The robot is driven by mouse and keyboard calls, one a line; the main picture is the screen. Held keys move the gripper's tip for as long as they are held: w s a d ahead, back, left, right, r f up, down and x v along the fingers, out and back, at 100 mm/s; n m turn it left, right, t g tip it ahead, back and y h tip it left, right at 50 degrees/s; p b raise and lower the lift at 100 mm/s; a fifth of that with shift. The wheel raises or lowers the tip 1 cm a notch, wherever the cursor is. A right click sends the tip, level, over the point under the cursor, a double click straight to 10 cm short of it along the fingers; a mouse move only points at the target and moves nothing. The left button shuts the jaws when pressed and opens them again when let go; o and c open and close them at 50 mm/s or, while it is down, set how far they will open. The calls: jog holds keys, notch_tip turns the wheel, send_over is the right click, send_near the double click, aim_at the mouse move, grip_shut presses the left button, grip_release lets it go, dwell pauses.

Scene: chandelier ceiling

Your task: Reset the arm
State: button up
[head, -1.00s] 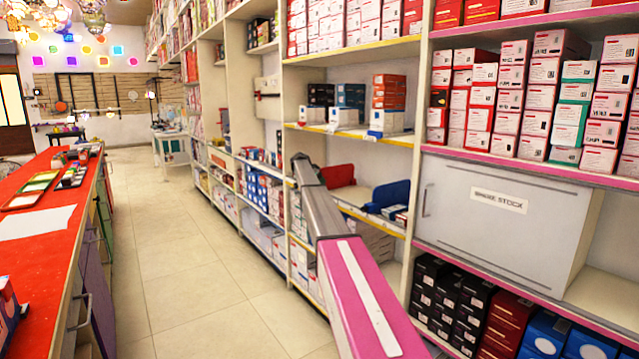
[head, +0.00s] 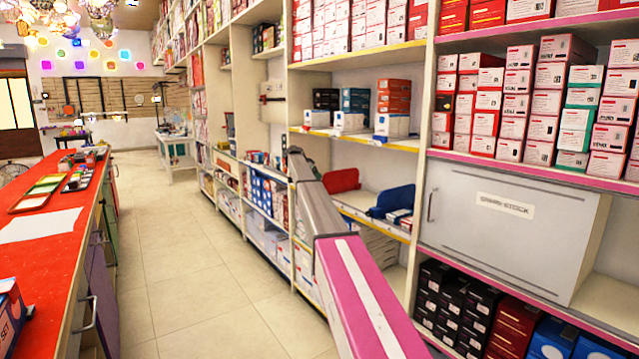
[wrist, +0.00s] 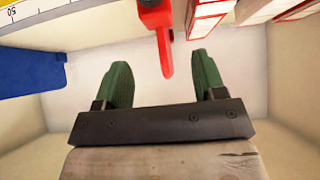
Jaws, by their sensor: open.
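My gripper (wrist: 163,82) shows in the wrist view with its two green fingers spread apart and nothing between them. It is inside a pale shelf compartment (wrist: 80,35). A red divider (wrist: 165,40) hangs into the picture just beyond and between the fingertips; I cannot tell whether it touches them. In the head view my arm (head: 345,250), grey and pink, reaches from the lower right toward the shelves, and the fingers are hidden there.
In the head view a red divider (head: 340,180) and a blue bin (head: 392,200) stand on the shelf by my arm. A grey cabinet (head: 500,235) is to the right. A red counter (head: 60,255) runs along the left. The tiled aisle (head: 190,270) is clear.

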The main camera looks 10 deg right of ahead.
jog(key=shift+v, duration=1.15)
jog(key=s+a+f+n+g+y, duration=0.15)
jog(key=s+a+f+n, duration=0.25)
jog(key=s+f, duration=1.05)
jog(key=s+a+f+n+y, duration=0.3)
jog(key=s+f, duration=0.8)
jog(key=s, duration=0.7)
jog(key=s+a+f+n+y, duration=0.1)
jog(key=s+f, duration=0.3)
jog(key=s, duration=0.8)
jog(key=s+a+f+n+g+y, duration=0.1)
jog(key=s+a+f+n, duration=0.2)
jog(key=s, duration=0.9)
jog(key=s+a+f+n+y, duration=0.2)
jog(key=s+a+f+n, duration=0.1)
jog(key=s, duration=1)
jog(key=shift+a+f, duration=0.45)
jog(key=shift+f, duration=0.45)
jog(key=shift+g, duration=0.25)
